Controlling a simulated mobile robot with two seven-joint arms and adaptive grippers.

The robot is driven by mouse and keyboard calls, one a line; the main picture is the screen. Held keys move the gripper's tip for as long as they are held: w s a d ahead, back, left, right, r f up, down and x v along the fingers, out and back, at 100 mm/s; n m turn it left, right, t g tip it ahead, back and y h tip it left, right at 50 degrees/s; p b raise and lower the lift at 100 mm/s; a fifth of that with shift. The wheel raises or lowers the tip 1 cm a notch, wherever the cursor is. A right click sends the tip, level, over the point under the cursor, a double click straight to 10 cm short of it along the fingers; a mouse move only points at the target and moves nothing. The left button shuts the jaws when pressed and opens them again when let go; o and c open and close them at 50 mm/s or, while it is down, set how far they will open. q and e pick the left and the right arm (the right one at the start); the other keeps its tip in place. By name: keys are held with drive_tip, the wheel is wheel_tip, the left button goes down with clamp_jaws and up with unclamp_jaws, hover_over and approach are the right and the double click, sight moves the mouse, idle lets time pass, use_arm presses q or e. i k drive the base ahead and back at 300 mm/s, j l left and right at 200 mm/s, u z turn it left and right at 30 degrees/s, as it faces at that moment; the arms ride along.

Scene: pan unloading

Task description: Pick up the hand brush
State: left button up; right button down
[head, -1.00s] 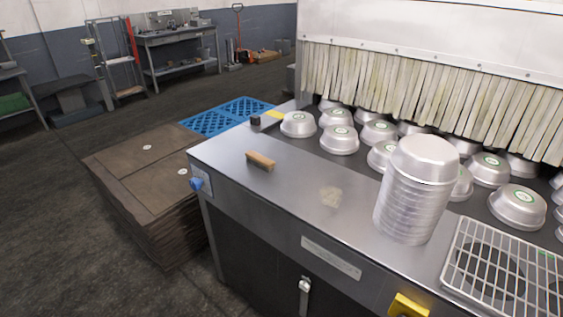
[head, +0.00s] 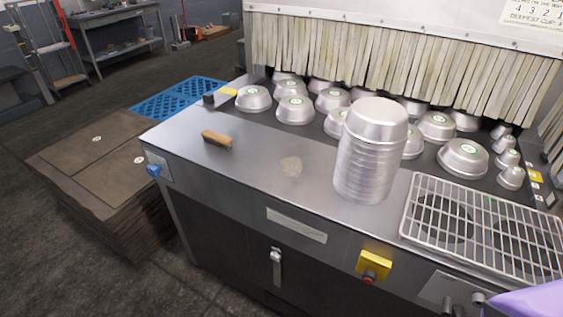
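The hand brush (head: 217,140) is a small brown wooden block with darker bristles beneath.
A tall stack of metal pans (head: 368,150) stands on the worktop right of the brush. Several upturned pans (head: 295,110) lie behind, before a strip curtain (head: 350,55). A wire grate (head: 480,225) is at the right. A cardboard stack (head: 95,180) stands left. Worktop around the brush is clear.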

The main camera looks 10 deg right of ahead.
sight(216, 139)
drive_tip(key=i+j, duration=0.15)
drive_tip(key=j, duration=0.15)
drive_tip(key=i+j+z, duration=0.1)
drive_tip(key=j, duration=0.25)
drive_tip(key=i+j+z, duration=0.1)
drive_tip(key=i+j, duration=0.3)
drive_tip(key=j, duration=0.25)
